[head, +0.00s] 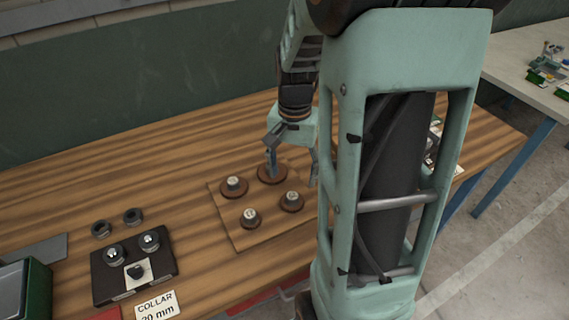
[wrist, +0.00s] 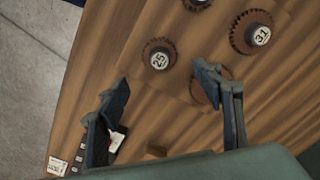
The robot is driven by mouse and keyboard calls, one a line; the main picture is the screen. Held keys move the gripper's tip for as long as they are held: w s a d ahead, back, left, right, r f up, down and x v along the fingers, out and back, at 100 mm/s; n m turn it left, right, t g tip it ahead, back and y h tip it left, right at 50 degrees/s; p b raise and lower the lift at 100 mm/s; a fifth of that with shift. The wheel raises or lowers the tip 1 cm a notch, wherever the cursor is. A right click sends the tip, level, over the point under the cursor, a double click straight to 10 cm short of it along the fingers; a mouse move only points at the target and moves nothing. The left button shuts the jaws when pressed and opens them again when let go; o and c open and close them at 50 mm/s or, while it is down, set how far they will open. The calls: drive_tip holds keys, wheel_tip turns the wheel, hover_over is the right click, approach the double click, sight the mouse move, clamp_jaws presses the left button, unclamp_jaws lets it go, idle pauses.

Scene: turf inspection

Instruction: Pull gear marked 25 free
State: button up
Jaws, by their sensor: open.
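The gear marked 25 (wrist: 158,57) is small and dark-rimmed with a white numbered cap; it sits on a wooden board (wrist: 180,25). In the head view it appears to be the gear (head: 292,201) at the board's right. My gripper (wrist: 163,85) is open and empty, one finger on each side in the wrist view, with the gear beyond the fingertips and apart from them. In the head view my gripper (head: 293,165) is above the board's far side, its left finger partly covering the far gear.
The gear marked 31 (wrist: 258,33) stands beside it. A broad brown gear (head: 271,175) is partly hidden by my finger. Another gear (head: 250,217) is near the board's front. A dark block with knobs (head: 134,270) and a "COLLAR 20 mm" card (head: 157,304) are left on the bench.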

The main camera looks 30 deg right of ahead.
sight(292, 196)
wheel_tip(292, 196, down, 9)
drive_tip(key=shift+f, duration=0.15)
idle(0.4)
drive_tip(key=c, duration=1.2)
